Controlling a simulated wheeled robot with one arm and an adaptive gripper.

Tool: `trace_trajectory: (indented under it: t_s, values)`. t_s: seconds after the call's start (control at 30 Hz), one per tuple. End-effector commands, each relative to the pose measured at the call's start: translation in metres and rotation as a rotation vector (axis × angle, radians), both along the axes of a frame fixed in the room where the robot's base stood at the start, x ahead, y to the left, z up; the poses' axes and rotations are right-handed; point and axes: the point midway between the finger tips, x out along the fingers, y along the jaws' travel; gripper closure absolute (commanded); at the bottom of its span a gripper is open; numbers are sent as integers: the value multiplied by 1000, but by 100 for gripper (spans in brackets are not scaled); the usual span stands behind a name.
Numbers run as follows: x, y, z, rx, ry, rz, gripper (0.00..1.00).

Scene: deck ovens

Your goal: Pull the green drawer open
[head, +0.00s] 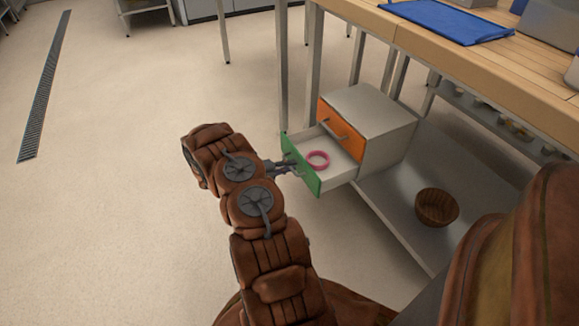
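The green drawer (303,164) is the lower drawer of a small grey cabinet (372,110) under a wooden-topped table. It stands well out from the cabinet, and a pink ring (318,159) lies inside it. My gripper (291,167) is at the drawer's green front, at its handle. My arm comes from the bottom of the view and partly covers the gripper. The fingers are small here, and I cannot tell whether they are closed on the handle. The orange drawer (341,131) above is shut.
A metal lower shelf (400,205) carries the cabinet and a brown bowl (437,207). Table legs stand behind the drawer. The floor to the left is clear, with a drain grate (45,85).

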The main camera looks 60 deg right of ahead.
Motion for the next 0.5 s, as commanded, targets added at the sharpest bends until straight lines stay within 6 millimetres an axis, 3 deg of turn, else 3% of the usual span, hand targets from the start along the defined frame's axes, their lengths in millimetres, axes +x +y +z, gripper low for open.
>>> trace_trajectory:
  t_s: [0.13, 0.5]
  values:
    - [-1, 0, 0, 1, 1, -2, 63]
    - [0, 3, 0, 1, 1, -3, 63]
